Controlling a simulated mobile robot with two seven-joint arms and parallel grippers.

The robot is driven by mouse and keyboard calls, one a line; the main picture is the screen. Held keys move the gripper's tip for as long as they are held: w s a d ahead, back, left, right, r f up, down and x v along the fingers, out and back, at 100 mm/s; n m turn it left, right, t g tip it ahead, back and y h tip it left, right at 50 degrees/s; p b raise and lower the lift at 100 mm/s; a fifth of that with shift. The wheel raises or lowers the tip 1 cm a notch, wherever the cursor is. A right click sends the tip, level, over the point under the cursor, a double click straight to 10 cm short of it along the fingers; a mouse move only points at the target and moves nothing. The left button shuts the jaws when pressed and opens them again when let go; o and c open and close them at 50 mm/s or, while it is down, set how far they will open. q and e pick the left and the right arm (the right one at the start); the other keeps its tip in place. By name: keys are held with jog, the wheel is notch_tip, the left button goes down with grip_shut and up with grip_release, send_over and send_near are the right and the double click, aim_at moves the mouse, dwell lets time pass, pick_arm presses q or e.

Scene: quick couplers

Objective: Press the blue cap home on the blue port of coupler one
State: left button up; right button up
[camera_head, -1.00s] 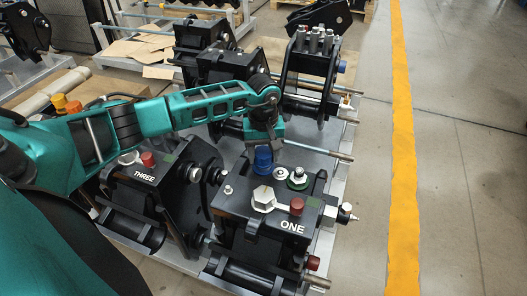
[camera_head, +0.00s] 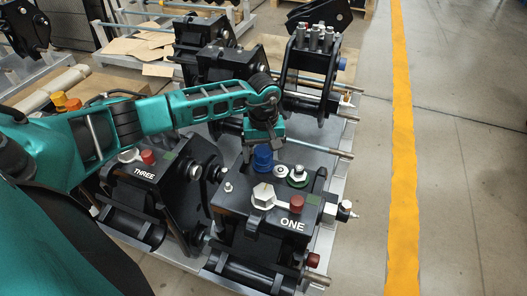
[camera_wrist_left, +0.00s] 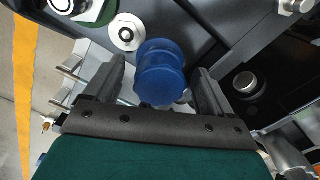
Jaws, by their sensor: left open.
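Coupler one (camera_head: 240,203) is the black block with "ONE" in white on its top, at the front of the pallet. The blue cap (camera_head: 263,158) stands on its rear top edge; the port under it is hidden. In the left wrist view the blue cap (camera_wrist_left: 161,75) sits between the two spread fingers, with visible gaps on both sides. My left gripper (camera_wrist_left: 161,90) is open. In the head view my left gripper (camera_head: 264,140) is just behind and above the cap, its fingertips partly hidden. My right gripper is not in view.
On coupler one stand a white hex fitting (camera_head: 263,196), a red cap (camera_head: 297,203), a bare metal port (camera_head: 280,171) and a green-ringed port (camera_head: 298,176). Coupler three (camera_head: 150,180) stands close on the left. Open floor lies right, beyond a yellow line (camera_head: 402,170).

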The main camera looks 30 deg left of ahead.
aim_at(263, 150)
pick_arm(q)
jog(key=shift+r, duration=0.15)
notch_tip(263, 150, up, 13)
jog(key=shift+p, duration=0.3)
jog(key=shift+f, duration=0.2)
